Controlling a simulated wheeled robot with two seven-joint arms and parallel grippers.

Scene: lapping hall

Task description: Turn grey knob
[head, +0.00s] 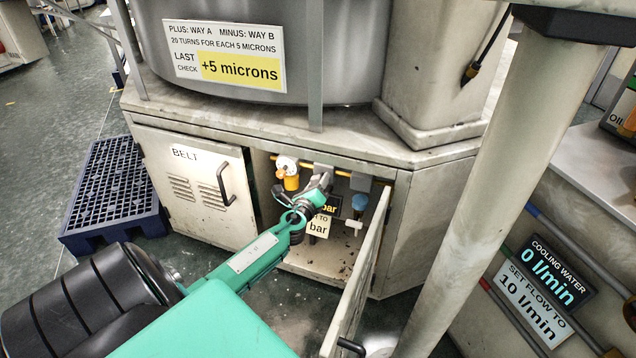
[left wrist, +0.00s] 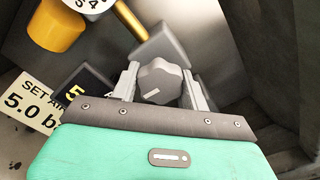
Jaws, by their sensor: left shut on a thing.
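The grey knob (left wrist: 160,82) shows in the left wrist view as a lobed grip with a pale mark on its face. It sits in front of a grey block (left wrist: 160,42) on a yellow pipe. My left gripper (left wrist: 163,84) has one finger on each side of the knob and is shut on it. In the head view the left gripper (head: 320,181) reaches into the open cabinet and largely hides the knob. A dark display beside it shows a yellow 5 in the wrist view, the rest covered. A sign below reads "SET AI… 5.0 b…", partly cut off.
A white gauge (head: 287,163) and a yellow part (head: 291,183) are left of the gripper; a blue knob (head: 360,202) is to its right. The open cabinet door (head: 358,275) stands right of my arm. The closed BELT door (head: 197,185) is left.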

